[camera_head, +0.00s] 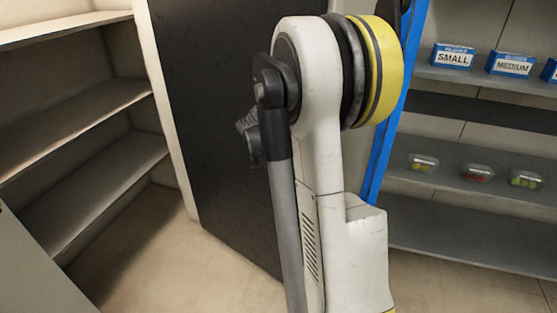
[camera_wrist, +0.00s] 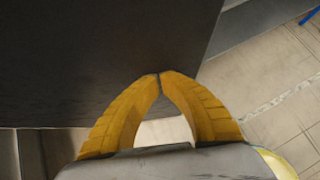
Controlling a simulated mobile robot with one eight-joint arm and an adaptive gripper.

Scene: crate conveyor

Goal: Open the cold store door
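A tall dark panel (camera_head: 225,130), which looks like the cold store door, stands upright behind my arm in the head view. A pale upright edge runs along its left side. In the wrist view the dark panel (camera_wrist: 90,60) fills the upper left, and its lower edge and right edge show. My gripper (camera_wrist: 158,76) has yellow ribbed fingers whose tips meet in front of the panel. No object shows between the tips, and I cannot tell whether they touch the panel. No handle is visible. In the head view my arm hides the gripper and part of the panel.
Left of the panel are pale empty shelves (camera_head: 95,195). At the right, grey shelves (camera_head: 460,240) hold blue boxes marked SMALL (camera_head: 453,57) and MEDIUM (camera_head: 510,64), and several clear tubs (camera_head: 475,173). A blue upright (camera_head: 392,120) stands beside my arm. Beige floor (camera_head: 220,255) lies clear below.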

